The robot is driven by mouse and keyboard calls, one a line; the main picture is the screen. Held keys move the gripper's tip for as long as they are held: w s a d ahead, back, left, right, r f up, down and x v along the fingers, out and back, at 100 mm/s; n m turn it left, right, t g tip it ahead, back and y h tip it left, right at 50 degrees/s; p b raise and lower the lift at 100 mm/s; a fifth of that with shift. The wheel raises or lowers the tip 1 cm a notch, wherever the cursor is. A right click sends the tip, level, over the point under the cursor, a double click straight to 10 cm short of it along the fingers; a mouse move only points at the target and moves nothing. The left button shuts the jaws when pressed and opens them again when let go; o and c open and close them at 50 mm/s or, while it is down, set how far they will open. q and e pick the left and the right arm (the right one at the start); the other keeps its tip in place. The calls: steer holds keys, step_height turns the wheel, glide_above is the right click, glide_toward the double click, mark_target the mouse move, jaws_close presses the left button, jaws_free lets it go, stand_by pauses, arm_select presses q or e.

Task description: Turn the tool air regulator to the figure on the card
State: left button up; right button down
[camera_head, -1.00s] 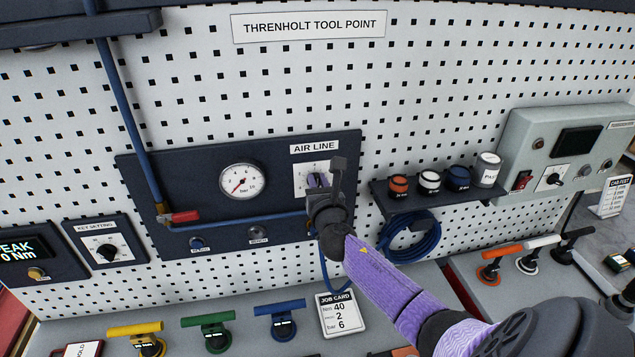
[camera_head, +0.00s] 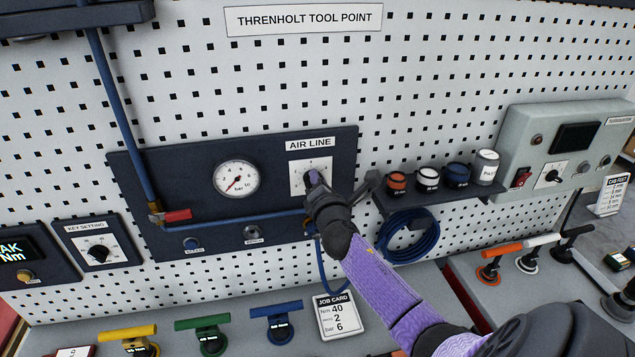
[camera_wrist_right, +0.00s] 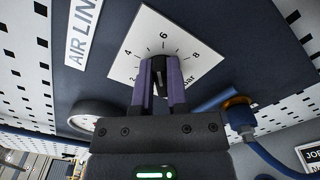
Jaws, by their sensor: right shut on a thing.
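The tool air regulator is a black knob (camera_wrist_right: 160,77) on a white dial plate (camera_head: 299,178) marked up to 8 bar, under the AIR LINE label. My right gripper (camera_head: 314,178) is shut on the knob; in the wrist view its purple fingers (camera_wrist_right: 159,72) stand on both sides of it. The knob's white mark appears to point roughly up towards the 6, but the fingers partly hide it. The job card (camera_head: 337,316) on the bench reads Nm 40, a 2, and bar 6. My left gripper is out of view.
A red-handled valve (camera_head: 176,216) is on the blue pipe left of the dial. A shelf with several capped pots (camera_head: 429,181) and a coiled blue hose (camera_head: 410,235) are close on the right. Coloured T-handles (camera_head: 277,309) stand on the bench below.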

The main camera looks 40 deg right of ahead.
steer(key=shift+f+m, duration=0.1)
steer(key=shift+m, duration=0.7)
steer(key=c, duration=0.6)
jaws_free()
steer(key=shift+c, duration=0.2)
steer(key=shift+s, duration=0.15)
steer(key=v, duration=0.9)
steer(key=shift+s+a, duration=0.15)
steer(key=shift+s, duration=0.15)
